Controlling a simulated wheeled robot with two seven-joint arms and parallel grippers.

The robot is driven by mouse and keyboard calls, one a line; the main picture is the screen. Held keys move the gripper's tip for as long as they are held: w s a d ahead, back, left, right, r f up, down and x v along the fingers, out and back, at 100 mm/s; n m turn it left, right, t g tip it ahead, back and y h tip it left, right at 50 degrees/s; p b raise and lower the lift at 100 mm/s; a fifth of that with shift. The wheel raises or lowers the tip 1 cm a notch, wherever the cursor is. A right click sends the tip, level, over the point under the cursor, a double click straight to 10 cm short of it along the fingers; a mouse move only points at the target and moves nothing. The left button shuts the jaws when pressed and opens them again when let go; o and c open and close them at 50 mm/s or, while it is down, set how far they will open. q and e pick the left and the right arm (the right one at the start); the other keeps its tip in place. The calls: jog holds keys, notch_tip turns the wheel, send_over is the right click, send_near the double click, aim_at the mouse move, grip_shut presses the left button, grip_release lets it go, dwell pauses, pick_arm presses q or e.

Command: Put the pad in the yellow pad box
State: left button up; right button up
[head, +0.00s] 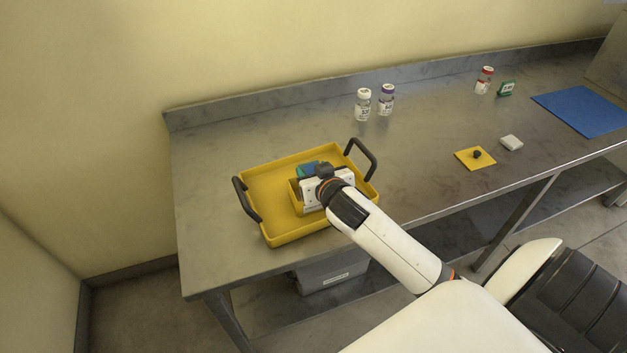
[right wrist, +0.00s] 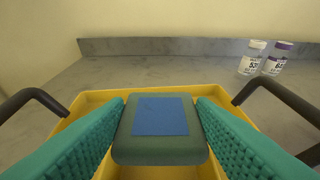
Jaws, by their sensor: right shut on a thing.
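The pad (head: 307,168), grey-green with a blue top face, is between the fingers of my right gripper (head: 316,176). In the right wrist view the pad (right wrist: 160,120) touches the teal ridged finger faces on both sides. The yellow pad box (head: 295,198) is a small open box inside the larger yellow tray, directly below the gripper. My gripper hides most of the box, and I cannot tell how deep the pad sits in it. My left gripper is not in view.
The yellow tray (head: 262,193) has two raised black handles beside the gripper. Two vials (head: 363,104) (head: 386,99) stand behind it.

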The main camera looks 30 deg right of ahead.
jog(key=shift+f, duration=1.45)
jog(key=shift+a, duration=0.1)
jog(key=shift+f, duration=0.65)
jog(key=o, duration=0.9)
jog(key=shift+o, duration=0.2)
jog(key=shift+r, duration=0.15)
